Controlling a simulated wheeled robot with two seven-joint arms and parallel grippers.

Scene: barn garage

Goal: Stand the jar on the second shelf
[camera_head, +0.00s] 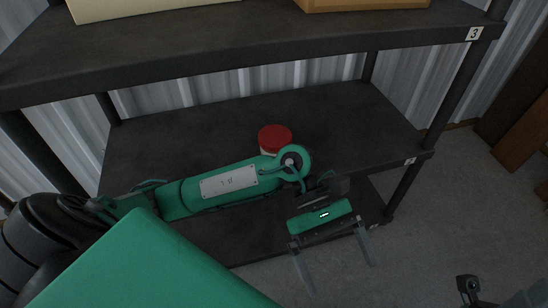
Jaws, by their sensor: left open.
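The jar (274,139) has a red lid and a pale body. It stands upright on the middle shelf (340,115) of the black rack, whose own label is at a slant and hard to read. My left arm crosses in front of the jar and hides most of its body. My left gripper (338,276) is open and empty. It hangs in front of the shelf edge, to the right of the jar and apart from it, with its fingers pointing down and forward. At the bottom right corner, a small part of my right arm shows, but its fingers do not.
The shelf above, labelled 3 (474,34), carries a pale box (150,6) and a wooden-coloured box (365,4). A rack post (455,105) stands at the right. Brown boards (518,130) lean at the far right. The middle shelf around the jar is bare.

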